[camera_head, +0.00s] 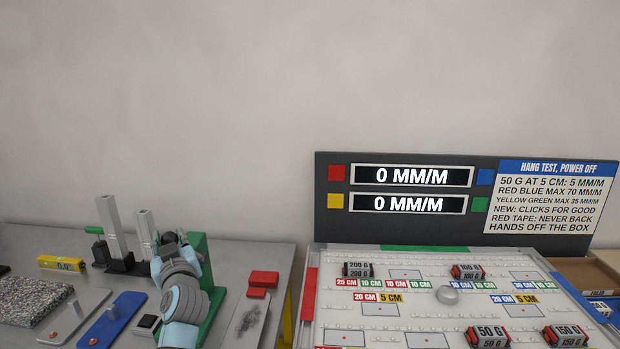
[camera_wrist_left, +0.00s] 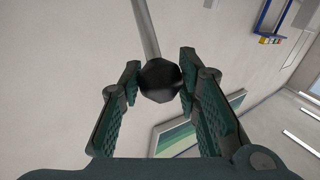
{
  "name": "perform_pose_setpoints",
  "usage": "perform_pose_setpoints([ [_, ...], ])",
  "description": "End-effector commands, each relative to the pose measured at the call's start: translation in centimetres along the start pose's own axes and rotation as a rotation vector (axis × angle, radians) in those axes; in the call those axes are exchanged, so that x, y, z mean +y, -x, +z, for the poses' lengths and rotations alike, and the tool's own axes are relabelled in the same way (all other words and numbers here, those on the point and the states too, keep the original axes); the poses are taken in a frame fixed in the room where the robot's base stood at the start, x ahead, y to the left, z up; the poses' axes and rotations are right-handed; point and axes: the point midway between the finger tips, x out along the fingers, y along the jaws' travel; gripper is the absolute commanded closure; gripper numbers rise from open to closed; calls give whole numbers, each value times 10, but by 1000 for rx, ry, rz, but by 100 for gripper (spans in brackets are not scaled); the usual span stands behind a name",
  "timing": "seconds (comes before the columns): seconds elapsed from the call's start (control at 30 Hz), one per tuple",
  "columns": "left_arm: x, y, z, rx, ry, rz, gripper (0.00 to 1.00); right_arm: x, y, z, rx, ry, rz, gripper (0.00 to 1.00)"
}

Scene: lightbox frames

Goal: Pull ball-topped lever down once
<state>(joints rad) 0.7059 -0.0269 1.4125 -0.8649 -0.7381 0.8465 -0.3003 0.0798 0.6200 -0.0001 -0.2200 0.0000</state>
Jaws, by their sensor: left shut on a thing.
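The lever's black ball top (camera_wrist_left: 160,82) shows in the left wrist view at the end of a thin grey rod (camera_wrist_left: 146,28). My left gripper (camera_wrist_left: 160,68) has one finger on each side of the ball and is shut on it. In the head view my left arm covers the lever and ball. A green upright stand (camera_head: 216,285) shows just behind and to the right of that arm. My right gripper is in neither view.
A white board (camera_head: 400,268) with weights and a sign panel (camera_head: 482,200) reading 0 MM/M stand to the right.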

Motion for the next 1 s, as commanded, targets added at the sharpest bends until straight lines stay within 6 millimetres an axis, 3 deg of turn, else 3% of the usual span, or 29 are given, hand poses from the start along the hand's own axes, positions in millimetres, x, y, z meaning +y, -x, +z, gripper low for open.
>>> perform_pose_setpoints([
  [1.0,-19,20,29,-6,-2,-3,100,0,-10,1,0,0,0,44],
])
